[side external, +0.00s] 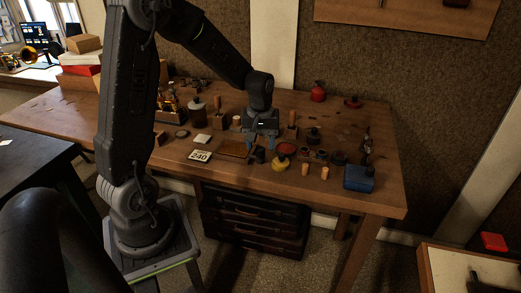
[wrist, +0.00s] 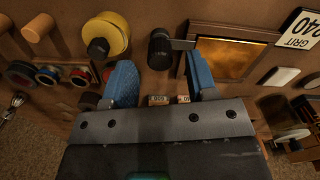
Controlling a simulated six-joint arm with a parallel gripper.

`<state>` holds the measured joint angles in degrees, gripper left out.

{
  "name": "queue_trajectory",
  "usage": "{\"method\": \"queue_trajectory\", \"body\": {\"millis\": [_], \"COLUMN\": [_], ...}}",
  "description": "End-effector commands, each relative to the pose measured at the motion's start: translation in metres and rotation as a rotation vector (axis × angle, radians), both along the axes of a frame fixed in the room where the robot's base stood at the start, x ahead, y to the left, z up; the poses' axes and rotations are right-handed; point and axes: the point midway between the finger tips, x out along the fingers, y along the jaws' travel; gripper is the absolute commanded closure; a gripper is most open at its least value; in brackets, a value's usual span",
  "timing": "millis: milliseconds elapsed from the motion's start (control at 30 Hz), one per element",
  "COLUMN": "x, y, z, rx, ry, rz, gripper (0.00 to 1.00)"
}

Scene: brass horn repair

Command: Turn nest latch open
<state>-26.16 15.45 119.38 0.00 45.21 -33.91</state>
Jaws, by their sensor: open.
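A brass-coloured plate in a wooden frame, which looks like the nest (wrist: 235,58), lies on the bench; it also shows in the side external view (side external: 235,149). Beside it stands a black knob with a short dark arm reaching to the frame's edge, apparently the latch (wrist: 160,46); in the side view the knob (side external: 259,156) is small and dark. My gripper (wrist: 160,66) is open, its blue fingers spread and pointing down, with nothing between them. In the wrist view the knob appears between the fingertips, and I cannot tell the height gap. In the side view my gripper (side external: 261,141) hangs over this spot.
A yellow round pot with a black knob (wrist: 106,36) stands close to the latch. Wooden pegs (side external: 325,173), a blue box (side external: 359,178) and a "240 grit" card (side external: 200,156) lie around. The bench's front left (side external: 110,150) is mostly clear.

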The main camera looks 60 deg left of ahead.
Motion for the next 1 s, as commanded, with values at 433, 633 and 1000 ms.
{"method": "queue_trajectory", "body": {"millis": [433,633,1000], "x": [0.000,0.000,0.000], "y": [0.000,0.000,0.000], "z": [-0.028,-0.028,-0.027], "rx": [0.001,0.001,0.001], "ry": [0.000,0.000,0.000], "rz": [0.000,-0.001,-0.001], "gripper": [0.48,0.54,0.90]}}
